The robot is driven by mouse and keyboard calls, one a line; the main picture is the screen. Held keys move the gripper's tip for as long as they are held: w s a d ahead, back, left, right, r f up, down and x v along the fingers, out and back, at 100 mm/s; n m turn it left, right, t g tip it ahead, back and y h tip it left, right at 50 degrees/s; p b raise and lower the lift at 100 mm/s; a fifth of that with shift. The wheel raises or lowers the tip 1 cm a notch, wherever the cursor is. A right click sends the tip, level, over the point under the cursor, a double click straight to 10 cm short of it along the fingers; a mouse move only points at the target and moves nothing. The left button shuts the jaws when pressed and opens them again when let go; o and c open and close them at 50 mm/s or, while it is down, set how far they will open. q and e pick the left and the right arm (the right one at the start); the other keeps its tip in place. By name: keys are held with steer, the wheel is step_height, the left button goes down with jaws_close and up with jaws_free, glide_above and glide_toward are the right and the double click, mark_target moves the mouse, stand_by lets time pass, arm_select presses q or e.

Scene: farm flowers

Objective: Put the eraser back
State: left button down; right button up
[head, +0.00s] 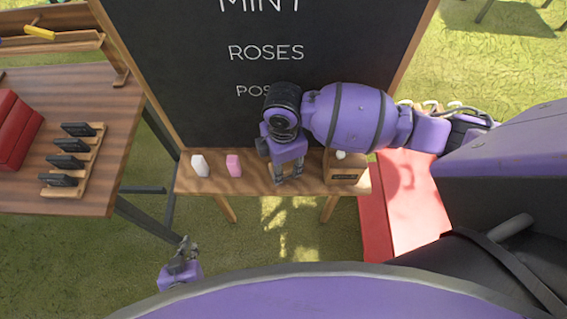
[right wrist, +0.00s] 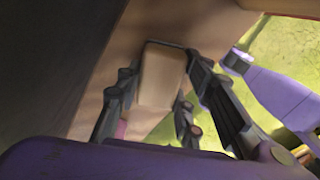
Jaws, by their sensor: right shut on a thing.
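My right gripper (head: 288,175) is over the chalkboard's wooden ledge (head: 255,183), between a pink piece (head: 234,166) and a small wooden box (head: 342,176). In the right wrist view this gripper (right wrist: 163,100) is shut on a tan, wood-coloured block (right wrist: 162,75), which looks like the eraser. The eraser is hidden by the gripper in the head view. I cannot tell whether it touches the ledge. My left gripper (head: 181,258) hangs low over the grass, away from the ledge, too small to tell its jaws.
A white piece (head: 200,165) stands at the ledge's left end. The chalkboard (head: 215,75) rises behind the ledge. A wooden table (head: 95,110) at left holds a rack with several dark pieces and a red object. A red surface (head: 405,200) is at right.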

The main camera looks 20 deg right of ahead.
steer(key=o, duration=1)
steer(key=shift+f, duration=0.1)
step_height(320, 180, up, 12)
steer(key=shift+r, duration=0.1)
